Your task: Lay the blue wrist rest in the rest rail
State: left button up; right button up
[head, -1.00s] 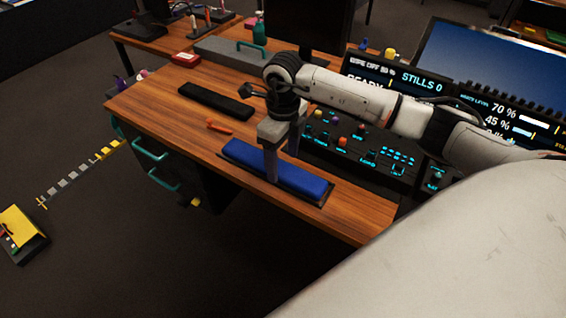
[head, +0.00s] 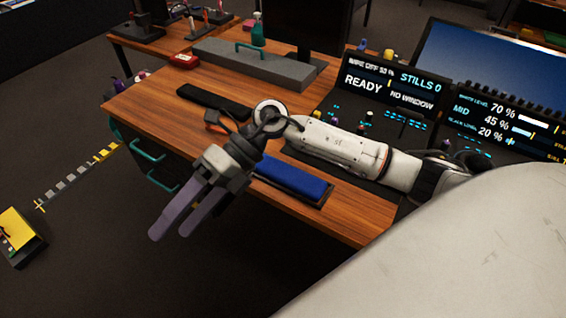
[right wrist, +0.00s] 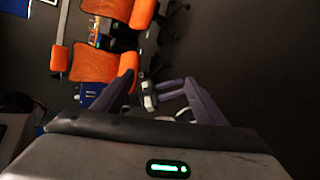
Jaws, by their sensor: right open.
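The blue wrist rest (head: 292,177) lies flat along the front of the wooden desk, inside the dark rest rail (head: 322,203), as far as its visible right part shows. Its left end is hidden behind my right gripper and wrist. My right gripper (head: 170,235) is open and empty, out past the desk's front edge, pointing toward the lower left, apart from the wrist rest. In the right wrist view, its fingers (right wrist: 163,88) stand apart with nothing between them.
A control panel with screens (head: 390,85) stands at the right. A grey case (head: 255,65) is at the back. Orange chairs (right wrist: 95,62) show in the wrist view.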

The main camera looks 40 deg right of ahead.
jog(key=a+r+m+t+y, duration=0.4)
jog(key=r+m+t+y, duration=0.15)
jog(key=m, duration=0.25)
jog(key=w+d+f+m+t+h, duration=0.4)
jog(key=d+f+m+t+h, duration=0.7)
jog(key=m, duration=1)
jog(key=s+d+f+m+g+h, duration=0.2)
jog(key=s+f+m+g, duration=0.1)
jog(key=s+f, duration=0.5)
jog(key=s+d+f+m+g+h, duration=0.2)
jog(key=s+f+m, duration=0.4)
jog(key=s+f, duration=0.3)
notch_tip(320, 180, down, 3)
jog(key=shift+d+f+g+h, duration=0.2)
jog(key=shift+d+g+h, duration=0.15)
jog(key=shift+d+g, duration=0.4)
